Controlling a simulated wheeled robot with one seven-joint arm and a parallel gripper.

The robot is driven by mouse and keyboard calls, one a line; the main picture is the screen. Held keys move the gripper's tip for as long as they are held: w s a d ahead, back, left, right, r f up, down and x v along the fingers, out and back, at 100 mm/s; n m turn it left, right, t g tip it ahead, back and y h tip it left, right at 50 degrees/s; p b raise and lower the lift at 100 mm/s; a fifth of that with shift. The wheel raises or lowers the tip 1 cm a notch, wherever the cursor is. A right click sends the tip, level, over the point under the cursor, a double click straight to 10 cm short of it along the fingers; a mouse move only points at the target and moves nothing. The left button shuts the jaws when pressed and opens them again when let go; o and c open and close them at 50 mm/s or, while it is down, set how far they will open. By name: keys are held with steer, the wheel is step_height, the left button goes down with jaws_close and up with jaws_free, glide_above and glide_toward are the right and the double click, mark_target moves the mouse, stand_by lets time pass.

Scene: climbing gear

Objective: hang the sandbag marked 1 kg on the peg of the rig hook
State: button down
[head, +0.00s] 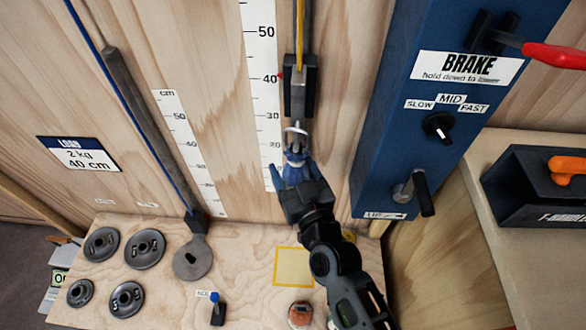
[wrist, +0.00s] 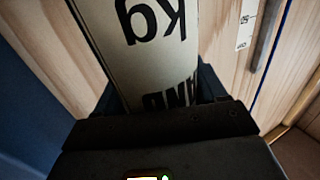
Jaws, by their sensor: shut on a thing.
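My gripper (head: 294,175) is shut on a sandbag. In the wrist view the sandbag (wrist: 155,45) is pale, with dark letters that read "kg" and part of "SAND"; its number is out of view. In the head view my gripper hides most of the bag, and a blue and white part (head: 295,155) shows above the fingers. The rig hook (head: 296,133) hangs just above it, below a grey slider (head: 298,90) on the wooden board. The bag's top and the hook overlap in the picture. I cannot tell whether a loop is on the peg.
A blue post (head: 400,150) with a brake lever (head: 545,52), speed dial and crank stands close on the right. A yellow square (head: 293,266) marks the board below.

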steer(key=shift+r, duration=0.15)
steer(key=shift+c, duration=2.1)
jaws_free()
steer(key=o, duration=0.4)
steer(key=shift+f, duration=0.3)
steer(key=b+v, duration=0.1)
steer(key=v, duration=0.6)
steer(key=shift+s+d+r, duration=0.1)
steer(key=shift+s+r, duration=0.1)
steer(key=shift+s, duration=0.15)
